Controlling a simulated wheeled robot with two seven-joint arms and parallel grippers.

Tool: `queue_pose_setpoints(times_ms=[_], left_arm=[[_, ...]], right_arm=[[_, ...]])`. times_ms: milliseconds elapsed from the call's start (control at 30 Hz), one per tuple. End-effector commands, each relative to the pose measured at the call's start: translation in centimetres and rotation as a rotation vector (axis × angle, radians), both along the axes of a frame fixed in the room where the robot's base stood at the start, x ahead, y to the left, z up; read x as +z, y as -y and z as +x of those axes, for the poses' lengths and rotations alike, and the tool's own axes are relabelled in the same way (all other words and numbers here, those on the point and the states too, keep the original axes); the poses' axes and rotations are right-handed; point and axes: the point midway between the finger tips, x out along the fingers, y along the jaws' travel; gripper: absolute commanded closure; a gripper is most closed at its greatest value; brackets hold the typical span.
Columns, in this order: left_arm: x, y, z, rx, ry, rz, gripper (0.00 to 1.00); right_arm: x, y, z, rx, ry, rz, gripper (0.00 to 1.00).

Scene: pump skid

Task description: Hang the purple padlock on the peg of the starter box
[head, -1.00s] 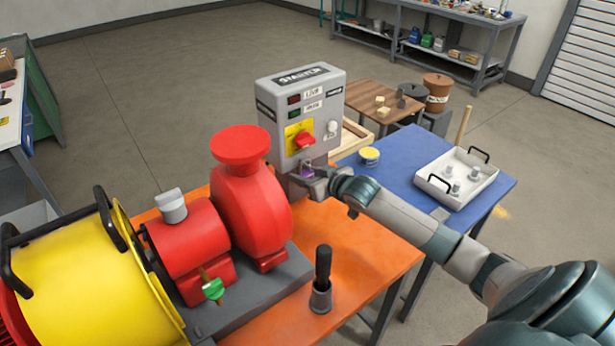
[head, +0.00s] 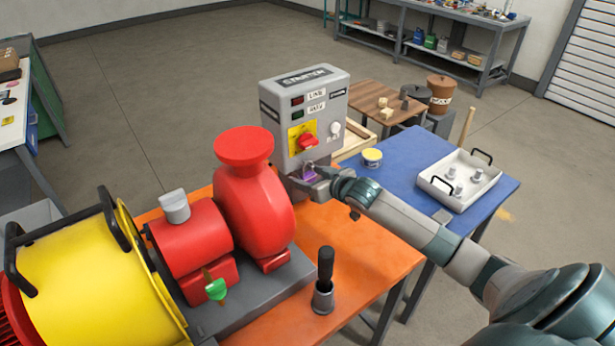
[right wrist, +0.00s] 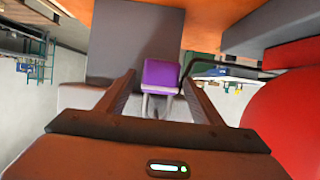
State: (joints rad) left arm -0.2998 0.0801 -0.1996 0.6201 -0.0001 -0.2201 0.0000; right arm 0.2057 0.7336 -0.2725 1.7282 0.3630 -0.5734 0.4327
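The purple padlock (head: 309,174) is at the front of the grey starter box (head: 318,104), below its red switch. In the right wrist view the padlock's purple body (right wrist: 161,75) is between my fingers, its grey shackle towards the camera. My right gripper (head: 320,173) is at the padlock from the right. In the right wrist view its two fingers (right wrist: 160,82) stand apart on either side of the padlock, with a gap visible on the left. I cannot make out the peg or whether the shackle is around it. My left gripper is not in view.
A red pump (head: 250,195) stands close left of the starter box on the orange table (head: 365,250). A black-handled tool in a grey holder (head: 323,295) stands nearer. The blue table (head: 405,160) at right bears a yellow-topped tin (head: 372,157) and a white tray (head: 465,200).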

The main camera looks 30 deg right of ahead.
Motion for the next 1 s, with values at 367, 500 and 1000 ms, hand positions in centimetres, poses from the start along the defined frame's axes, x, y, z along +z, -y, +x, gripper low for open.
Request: queue_pose_setpoints(times_ms=[367, 500, 1000], left_arm=[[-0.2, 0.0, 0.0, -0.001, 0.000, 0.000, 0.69], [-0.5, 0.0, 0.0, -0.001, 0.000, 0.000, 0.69], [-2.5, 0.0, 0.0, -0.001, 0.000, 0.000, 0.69]], right_arm=[[0.0, 0.0, -0.4, 0.000, -0.001, 0.000, 0.39], [0.3, 0.2, -1.3, 0.000, -0.001, 0.000, 0.39], [3.2, 0.7, -8.6, 0.002, -0.002, -0.003, 0.39]])
